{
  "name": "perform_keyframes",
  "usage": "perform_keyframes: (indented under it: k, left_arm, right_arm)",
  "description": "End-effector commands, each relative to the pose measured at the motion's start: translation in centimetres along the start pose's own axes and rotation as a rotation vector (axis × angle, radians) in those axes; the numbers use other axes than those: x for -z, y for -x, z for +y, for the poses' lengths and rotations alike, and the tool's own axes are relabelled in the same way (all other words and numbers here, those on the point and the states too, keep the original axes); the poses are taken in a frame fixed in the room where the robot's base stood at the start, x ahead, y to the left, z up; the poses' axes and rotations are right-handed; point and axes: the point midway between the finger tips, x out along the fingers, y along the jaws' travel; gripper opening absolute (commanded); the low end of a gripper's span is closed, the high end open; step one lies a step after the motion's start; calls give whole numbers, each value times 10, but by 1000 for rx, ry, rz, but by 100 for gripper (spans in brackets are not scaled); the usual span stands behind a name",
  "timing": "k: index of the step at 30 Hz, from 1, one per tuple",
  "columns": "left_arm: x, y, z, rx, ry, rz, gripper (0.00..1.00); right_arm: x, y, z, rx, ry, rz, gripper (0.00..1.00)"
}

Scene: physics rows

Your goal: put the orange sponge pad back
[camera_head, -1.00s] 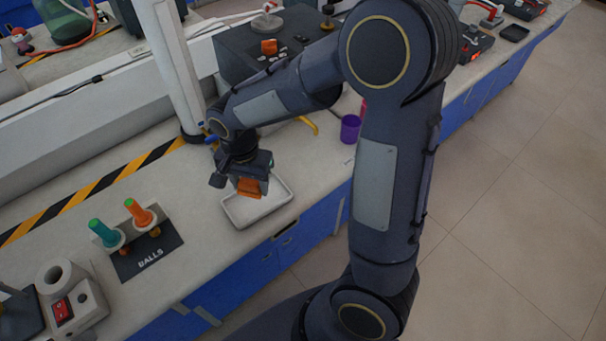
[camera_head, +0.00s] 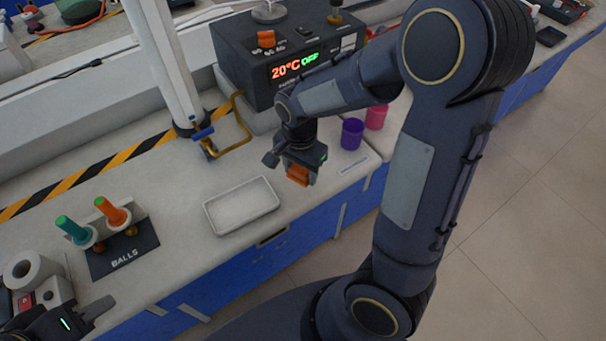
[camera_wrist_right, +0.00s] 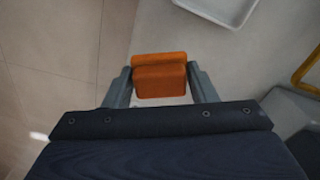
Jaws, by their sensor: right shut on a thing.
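The orange sponge pad (camera_head: 298,174) is held between the fingers of my right gripper (camera_head: 300,170), over the bench to the right of the white tray (camera_head: 213,221). In the right wrist view the orange pad (camera_wrist_right: 160,76) sits between both fingertips of the right gripper (camera_wrist_right: 161,82). The white tray is empty; its corner also shows at the top of the wrist view (camera_wrist_right: 228,12). My left gripper (camera_head: 92,316) is at the bottom left corner of the head view, partly cut off, and its opening is unclear.
A purple cup (camera_head: 352,134) and a pink cup (camera_head: 376,117) stand right of the right gripper. Behind it is a dark box with a lit display (camera_head: 295,66). A BALLS stand (camera_head: 124,252) with teal and orange handles is at left. A yellow bent pipe (camera_head: 238,145) stands behind the tray.

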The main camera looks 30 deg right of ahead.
Motion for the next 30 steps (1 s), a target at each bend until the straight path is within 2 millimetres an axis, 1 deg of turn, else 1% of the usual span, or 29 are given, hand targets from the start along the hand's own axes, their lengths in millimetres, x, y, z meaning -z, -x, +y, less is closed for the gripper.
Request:
perform_keyframes:
  k: [1, 3, 8, 11, 13, 16, 18, 25, 30]
  left_arm:
    - [0, -1, 0, 0, 0, 0, 34]
    - [0, -1, 0, 0, 0, 0, 34]
    - [0, -1, 0, 0, 0, 0, 34]
    - [0, -1, 0, 0, 0, 0, 34]
    - [0, 1, 0, 0, 0, 0, 34]
    - [1, 2, 1, 0, 0, 0, 34]
    - [1, 2, 1, 0, 0, 0, 34]
    - [0, 1, 1, 0, 0, 0, 34]
    - [-2, -3, -1, 0, 0, 0, 34]
  right_arm:
    - [7, -9, -2, -3, -4, 0, 23]
    - [12, -16, -4, -2, -2, -1, 23]
    - [19, -24, -8, 0, -1, -1, 23]
    - [26, -36, -10, -2, -2, -2, 23]
    - [24, -47, -9, -4, 0, -3, 23]
    - [25, -59, -10, -1, 0, -1, 23]
    - [24, -62, -10, 1, 0, -1, 23]
    - [24, -62, -11, 2, 1, 0, 23]
    - [24, -68, -10, 2, 1, 0, 23]
